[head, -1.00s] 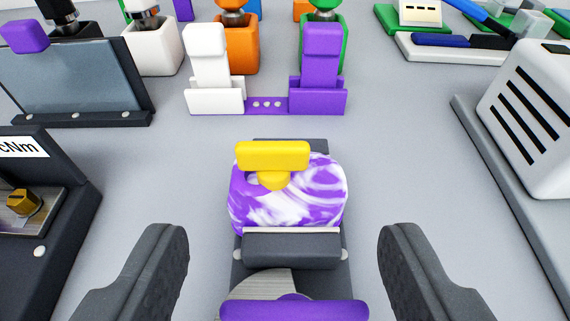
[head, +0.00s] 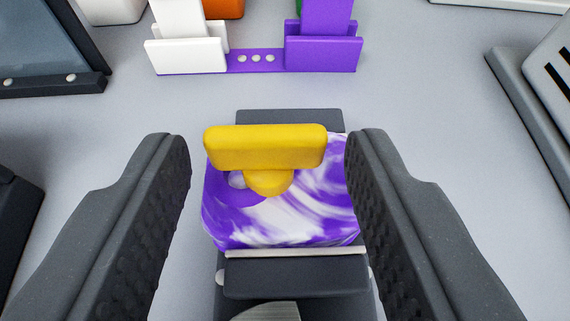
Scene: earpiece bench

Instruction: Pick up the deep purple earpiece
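The purple-and-white marbled earpiece (head: 300,215) sits in a dark grey holder (head: 295,275) in the middle of the head view. A yellow T-shaped piece (head: 265,150) stands up from its top. The purple is swirled with white, not one plain colour. My gripper (head: 268,140) is open, with one dark finger on each side of the earpiece. A narrow gap shows at the left finger. The right finger overlaps the earpiece's right edge in the picture, and I cannot tell whether it touches.
Behind stands a rack with a white holder (head: 187,53) and a purple holder (head: 322,50) on a purple base. A dark-framed panel (head: 50,50) is at the upper left. A grey slotted box (head: 550,85) is at the right. Bare grey bench lies between.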

